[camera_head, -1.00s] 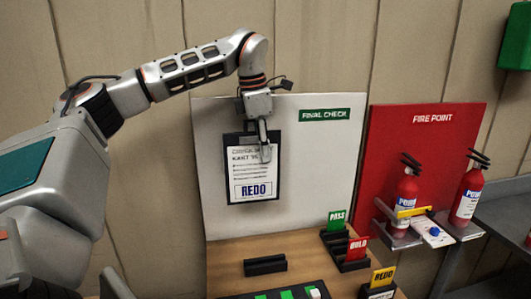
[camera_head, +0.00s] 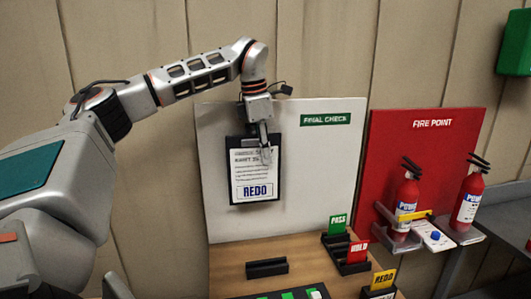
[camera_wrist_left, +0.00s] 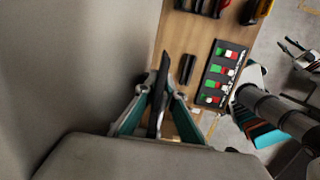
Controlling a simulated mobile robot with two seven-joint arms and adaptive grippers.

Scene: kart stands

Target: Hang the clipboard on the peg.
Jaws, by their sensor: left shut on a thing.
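The clipboard (camera_head: 255,192) is black with a white sheet marked REDO. It is upright in front of the white FINAL CHECK board (camera_head: 315,190). My left gripper (camera_head: 265,152) is shut on its upper part, and its fingers cover part of the sheet's top right. In the left wrist view the clipboard (camera_wrist_left: 157,95) shows edge-on as a dark strip between the fingers of my left gripper (camera_wrist_left: 157,100). The peg is not visible; the clipboard or gripper may hide it. I cannot tell whether the clipboard touches the board. My right gripper is not in view.
Below the board is a wooden bench (camera_head: 225,268) with a black slotted holder (camera_head: 267,267) and PASS (camera_head: 338,222), HOLD (camera_head: 358,251) and REDO (camera_head: 382,280) cards in stands. A red FIRE POINT board (camera_head: 430,150) with extinguishers (camera_head: 406,205) stands to the right.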

